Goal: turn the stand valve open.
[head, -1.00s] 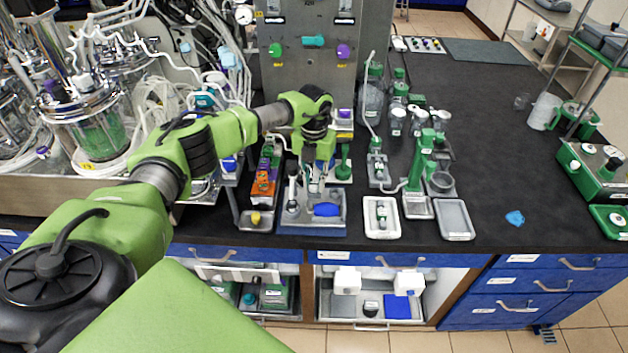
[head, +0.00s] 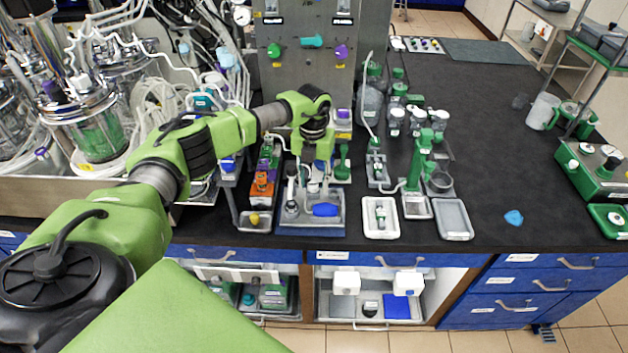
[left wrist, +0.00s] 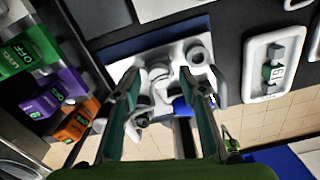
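A grey stand with valve fittings (head: 291,213) sits on a blue mat near the bench's front edge. A blue handle (head: 325,210) lies level at its right side. In the left wrist view, pale round fittings of the stand (left wrist: 160,74) show between my fingers, and the blue handle (left wrist: 182,107) shows near the right finger, partly hidden. My left gripper (head: 314,181) points down over the back of the stand. Its fingers (left wrist: 160,85) are spread apart with a wide gap. I cannot tell whether they touch the stand. My right gripper is out of view.
Orange, purple and green labelled modules (left wrist: 52,100) stand close on the left. A white tray with a small fitting (head: 381,228) and a grey tray (head: 455,220) lie to the right. A green device (head: 421,165) stands behind them. The bench's right side (head: 490,160) is mostly clear.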

